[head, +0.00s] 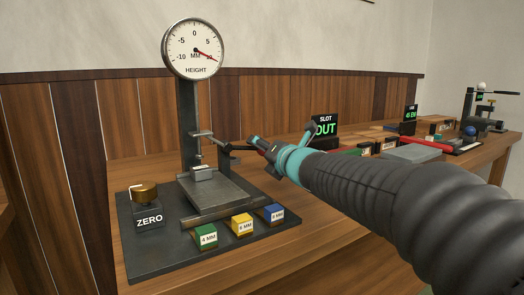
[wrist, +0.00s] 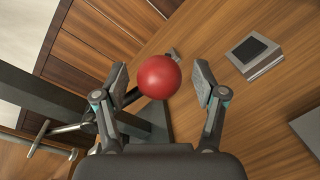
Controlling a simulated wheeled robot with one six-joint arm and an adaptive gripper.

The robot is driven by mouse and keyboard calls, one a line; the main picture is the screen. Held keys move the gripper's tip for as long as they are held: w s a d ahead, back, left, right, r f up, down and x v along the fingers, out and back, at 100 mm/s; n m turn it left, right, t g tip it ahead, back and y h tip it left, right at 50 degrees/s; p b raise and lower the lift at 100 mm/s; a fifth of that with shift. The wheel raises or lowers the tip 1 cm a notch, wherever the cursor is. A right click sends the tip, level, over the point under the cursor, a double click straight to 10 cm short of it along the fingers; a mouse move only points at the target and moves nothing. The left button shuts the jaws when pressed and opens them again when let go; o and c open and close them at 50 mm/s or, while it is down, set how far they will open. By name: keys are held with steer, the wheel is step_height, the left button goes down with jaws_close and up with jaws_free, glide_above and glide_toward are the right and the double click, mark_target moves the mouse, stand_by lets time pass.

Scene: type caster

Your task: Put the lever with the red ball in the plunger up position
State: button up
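The lever's red ball (wrist: 158,77) sits between my gripper's (wrist: 160,71) two fingers in the wrist view. A gap shows on each side of the ball, so the fingers are open around it and do not appear to grip it. In the head view my gripper (head: 262,148) is at the right side of the height gauge, at the end of a dark lever rod (head: 237,148).
A brass ZERO knob (head: 144,193) and green (head: 205,236), yellow (head: 242,224) and blue (head: 275,213) blocks stand on the gauge's dark base. A SLOT OUT sign (head: 325,127), a red bar (head: 427,144) and a white-balled machine (head: 483,86) are farther right along the bench.

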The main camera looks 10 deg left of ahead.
steer(key=v, duration=1.2)
steer(key=shift+a, duration=0.1)
